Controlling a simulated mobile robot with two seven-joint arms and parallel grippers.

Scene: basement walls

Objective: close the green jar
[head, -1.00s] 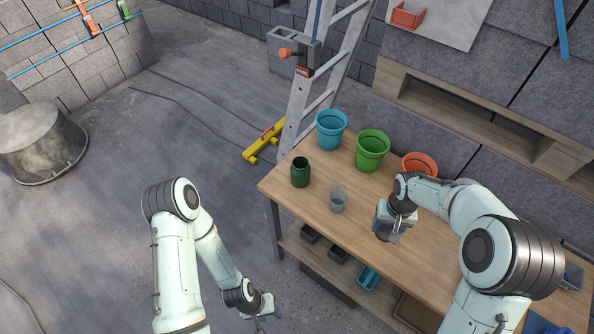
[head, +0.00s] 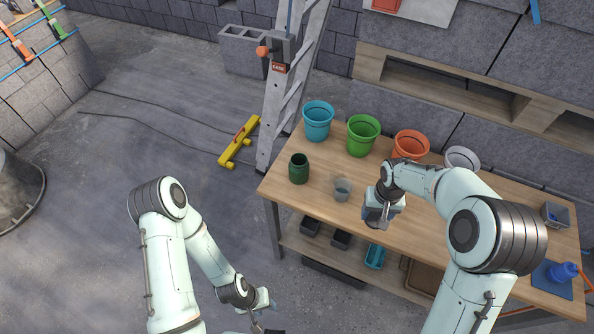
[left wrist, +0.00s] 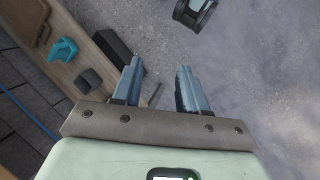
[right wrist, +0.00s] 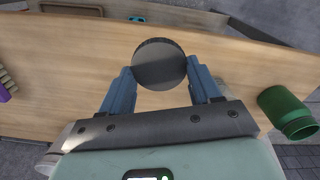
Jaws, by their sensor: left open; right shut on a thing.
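The green jar (head: 299,168) stands upright near the left end of the workbench; its dark top looks open. It also shows at the right of the right wrist view (right wrist: 287,112). My right gripper (head: 380,215) is over the bench, to the right of the jar and apart from it. It is shut on a dark round lid (right wrist: 160,64), seen between the fingers in the right wrist view; I cannot make the lid out in the head view. My left gripper (left wrist: 158,78) is open and empty, low in front of the bench.
A clear glass (head: 342,188) stands between the jar and my right gripper. Blue (head: 318,121), green (head: 363,135), orange (head: 411,144) and grey (head: 461,158) pots line the bench's back. A ladder (head: 285,95) leans behind its left end. A lower shelf holds small bins (head: 374,257).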

